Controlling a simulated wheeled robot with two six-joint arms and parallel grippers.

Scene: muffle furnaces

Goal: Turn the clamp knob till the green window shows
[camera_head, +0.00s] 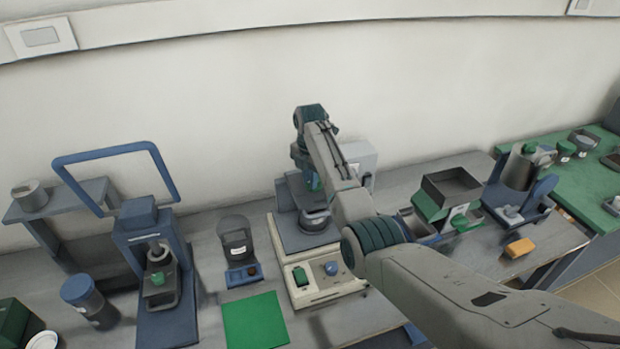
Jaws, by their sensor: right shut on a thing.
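A bench machine with a cream base (327,296) stands in the middle of the bench. A green block (300,275) and a round blue knob (331,268) sit on its front. A dark round part (315,220) rests on its grey plate. My right arm comes in from the right and folds down over this machine. My right gripper (311,183) is at its upper part, shut on what seems to be the clamp knob, which the wrist mostly hides. A small green patch shows beside the fingers; I cannot tell whether it is the window. My left gripper is out of view.
A blue press (155,250) with a tall blue frame stands left, near a dark blue jar (90,300). A green mat (255,321) lies in front. Right are a dark open box (452,187) and an orange block (519,248). My right forearm covers the front right.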

